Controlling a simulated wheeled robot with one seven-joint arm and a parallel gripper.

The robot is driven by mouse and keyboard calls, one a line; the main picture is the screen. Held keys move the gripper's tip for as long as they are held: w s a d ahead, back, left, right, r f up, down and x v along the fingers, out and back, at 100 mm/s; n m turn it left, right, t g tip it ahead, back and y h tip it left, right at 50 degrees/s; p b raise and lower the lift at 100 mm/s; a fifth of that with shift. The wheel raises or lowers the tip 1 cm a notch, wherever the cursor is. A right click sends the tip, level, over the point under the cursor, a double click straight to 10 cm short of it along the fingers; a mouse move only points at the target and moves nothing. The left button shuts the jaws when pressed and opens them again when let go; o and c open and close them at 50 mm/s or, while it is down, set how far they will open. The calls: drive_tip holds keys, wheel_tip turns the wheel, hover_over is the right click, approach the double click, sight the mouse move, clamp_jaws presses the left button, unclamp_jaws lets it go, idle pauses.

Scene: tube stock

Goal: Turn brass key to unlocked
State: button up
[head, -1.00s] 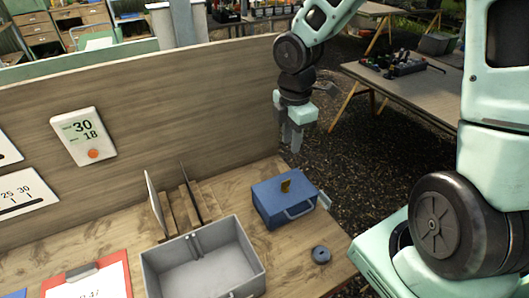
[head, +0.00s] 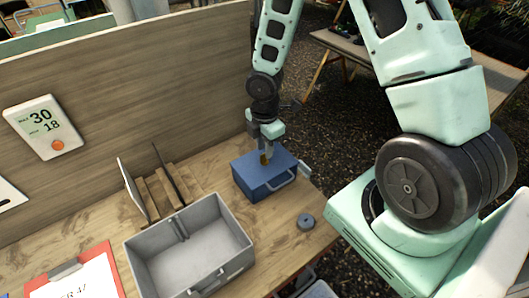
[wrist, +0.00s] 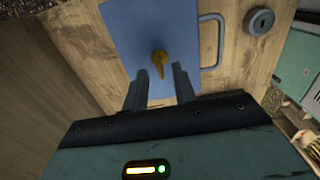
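A blue box (head: 258,183) with a handle on its front side stands on the wooden workbench. The brass key (wrist: 159,62) sticks up from the box's top face; in the head view (head: 264,159) it is partly covered by my fingers. My gripper (wrist: 161,70) is above the box lid. Its two fingers are apart, with a clear gap between them. In the wrist view the key shows at the fingertips, between and just beyond them. I cannot tell whether either finger touches it.
A grey open bin (head: 190,252) stands left of the box. A wooden rack with upright panels (head: 160,190) and a red clipboard (head: 38,287) are further left. A wooden wall (head: 150,95) rises behind.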

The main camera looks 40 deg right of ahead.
drive_tip(key=shift+f, duration=1.3)
clamp_jaws()
